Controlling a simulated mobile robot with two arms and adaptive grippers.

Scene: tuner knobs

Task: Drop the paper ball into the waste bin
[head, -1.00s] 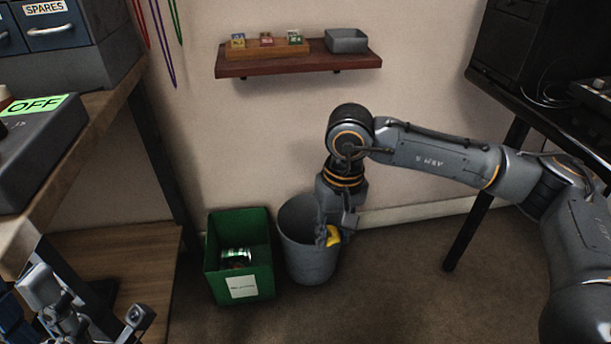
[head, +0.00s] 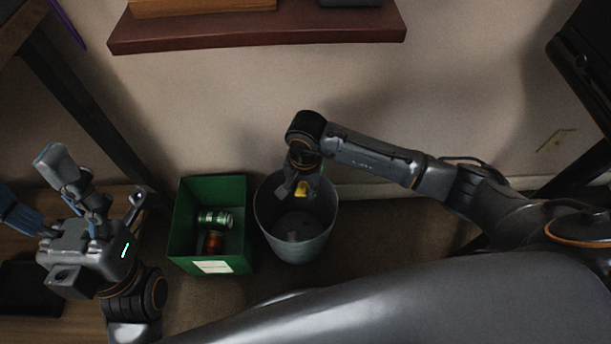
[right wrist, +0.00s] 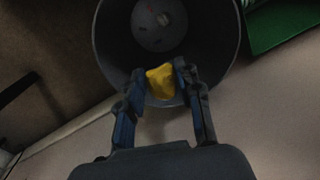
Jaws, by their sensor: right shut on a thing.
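The paper ball (head: 301,189) is a small yellow crumpled lump. The waste bin (head: 318,240) is a round grey open bucket on the floor. My right gripper (head: 298,187) is shut on the ball, with its fingers pointing down at the back part of the bin's opening. In the right wrist view, the ball (right wrist: 160,81) sits between the two fingertips, with the bin's inside wall and pale round floor (right wrist: 159,22) beyond it. My left gripper (head: 98,185) is at the far left, with its fingers spread, apart from the bin and holding nothing that I can see.
A green box (head: 211,259) with cans (head: 215,218) in it stands just left of the bin. A wall shelf (head: 258,33) is above, behind the bin. A dark table leg (head: 105,110) stands at the left. Brown carpet is around the bin.

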